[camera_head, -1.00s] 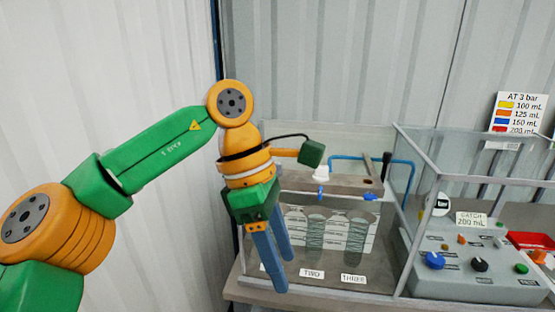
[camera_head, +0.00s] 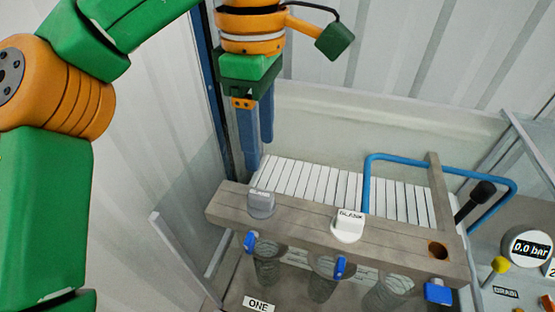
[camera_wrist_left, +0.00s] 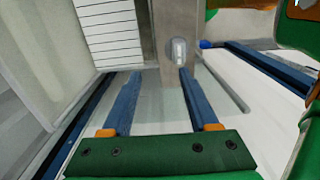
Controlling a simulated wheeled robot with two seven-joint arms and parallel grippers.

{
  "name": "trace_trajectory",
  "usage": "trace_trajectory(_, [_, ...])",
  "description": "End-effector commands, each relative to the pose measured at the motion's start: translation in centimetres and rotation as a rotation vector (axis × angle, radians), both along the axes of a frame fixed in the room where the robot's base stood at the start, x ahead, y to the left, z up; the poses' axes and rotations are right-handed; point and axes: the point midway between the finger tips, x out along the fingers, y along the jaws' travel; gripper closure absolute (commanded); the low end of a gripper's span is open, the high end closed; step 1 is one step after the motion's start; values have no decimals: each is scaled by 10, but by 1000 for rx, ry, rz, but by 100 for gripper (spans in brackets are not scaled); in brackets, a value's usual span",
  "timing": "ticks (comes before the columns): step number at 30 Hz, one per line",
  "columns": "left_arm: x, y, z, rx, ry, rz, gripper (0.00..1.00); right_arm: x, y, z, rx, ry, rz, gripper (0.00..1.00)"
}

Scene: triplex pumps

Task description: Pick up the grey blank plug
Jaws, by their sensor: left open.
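The grey blank plug (camera_head: 261,203) sits upright in the left end of a grey-brown beam (camera_head: 300,225). My left gripper (camera_head: 259,155) is open and empty, with its blue fingers pointing down above and behind the plug in the head view. In the left wrist view, the plug (camera_wrist_left: 179,50) shows beyond the gap between the fingertips (camera_wrist_left: 160,72), closer to the right-hand finger. The fingers look clear of it. A white plug (camera_head: 348,225) with the word BLANK on it sits in the middle of the same beam. My right gripper is not in view.
The beam's right end has an open hole (camera_head: 438,250). Blue valve handles (camera_head: 340,267) and glass cylinders (camera_head: 268,270) hang below the beam. A blue pipe (camera_head: 420,158) and a black-handled lever (camera_head: 482,193) stand at the right. Clear panels enclose the rig.

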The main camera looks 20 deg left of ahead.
Motion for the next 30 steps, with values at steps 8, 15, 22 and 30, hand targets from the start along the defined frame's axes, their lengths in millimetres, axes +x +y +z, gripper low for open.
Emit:
trace_trajectory(8, [-7, -5, -45, -1, 2, -4, 40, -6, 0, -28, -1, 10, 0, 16])
trace_trajectory(15, [-10, -7, -71, -2, 0, 0, 40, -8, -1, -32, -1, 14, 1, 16])
trace_trajectory(22, [-10, -7, -70, -2, 0, 0, 56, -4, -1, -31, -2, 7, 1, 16])
trace_trajectory(30, [-10, -7, -70, -1, 0, 0, 100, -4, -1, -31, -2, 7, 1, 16])
